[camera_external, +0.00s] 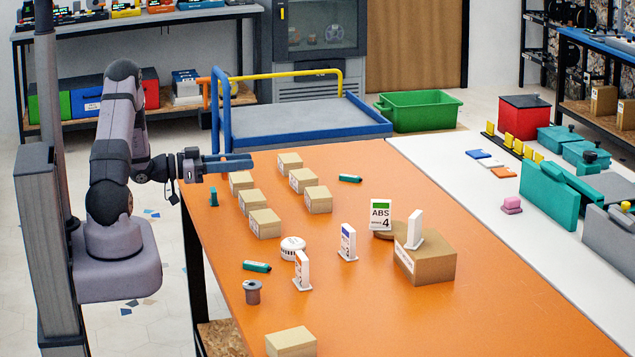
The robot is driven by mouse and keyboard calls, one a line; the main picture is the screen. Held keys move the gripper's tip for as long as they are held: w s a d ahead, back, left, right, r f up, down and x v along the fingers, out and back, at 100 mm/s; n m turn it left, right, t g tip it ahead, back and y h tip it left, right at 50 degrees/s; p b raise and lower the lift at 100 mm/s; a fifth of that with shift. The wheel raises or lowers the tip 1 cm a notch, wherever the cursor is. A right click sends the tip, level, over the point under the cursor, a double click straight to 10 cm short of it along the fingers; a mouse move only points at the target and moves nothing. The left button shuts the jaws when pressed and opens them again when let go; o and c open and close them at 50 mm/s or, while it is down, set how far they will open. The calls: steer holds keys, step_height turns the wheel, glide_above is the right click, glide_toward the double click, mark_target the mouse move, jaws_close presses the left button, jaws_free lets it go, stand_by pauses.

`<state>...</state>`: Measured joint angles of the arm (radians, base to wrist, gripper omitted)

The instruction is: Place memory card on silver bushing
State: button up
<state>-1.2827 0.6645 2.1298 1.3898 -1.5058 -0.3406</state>
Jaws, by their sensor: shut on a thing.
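My gripper (251,162) reaches out level above the far left corner of the orange table. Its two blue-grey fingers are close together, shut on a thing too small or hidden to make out. I cannot pick out a memory card for certain anywhere in view. A grey, flanged, hollow cylinder (252,291), which looks like the silver bushing, stands upright near the table's left edge. It is well in front of my gripper, apart from it, and nothing shows on its top.
Several cardboard boxes (265,223) stand between my gripper and the bushing. A teal stick (257,266), a white round container (292,246) and a white-orange upright piece (302,270) stand or lie near the bushing. A larger box (425,259) sits further right. The table's right front is clear.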

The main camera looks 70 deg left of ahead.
steer(key=w+d+m+g+h+p, duration=0.1)
steer(key=w+d+m+h+p, duration=0.2)
steer(key=d, duration=0.5)
steer(key=w+d+r+m+g+h+p, duration=0.1)
steer(key=w+d+h+p, duration=0.15)
steer(key=d+p, duration=0.5)
steer(key=w+d+m+g+h+p, duration=0.1)
steer(key=w+d+m+h+p, duration=0.15)
steer(key=d, duration=0.75)
steer(key=r+m+g+h+p, duration=0.1)
steer(key=r+g+h+p, duration=0.15)
steer(key=p, duration=0.55)
glide_above(253, 293)
steer(key=w+d, duration=0.1)
steer(key=w, duration=0.2)
steer(key=shift+h, duration=0.25)
step_height(253, 293, down, 11)
steer(key=b, duration=0.8)
steer(key=shift+r, duration=0.1)
steer(key=shift+d, duration=0.1)
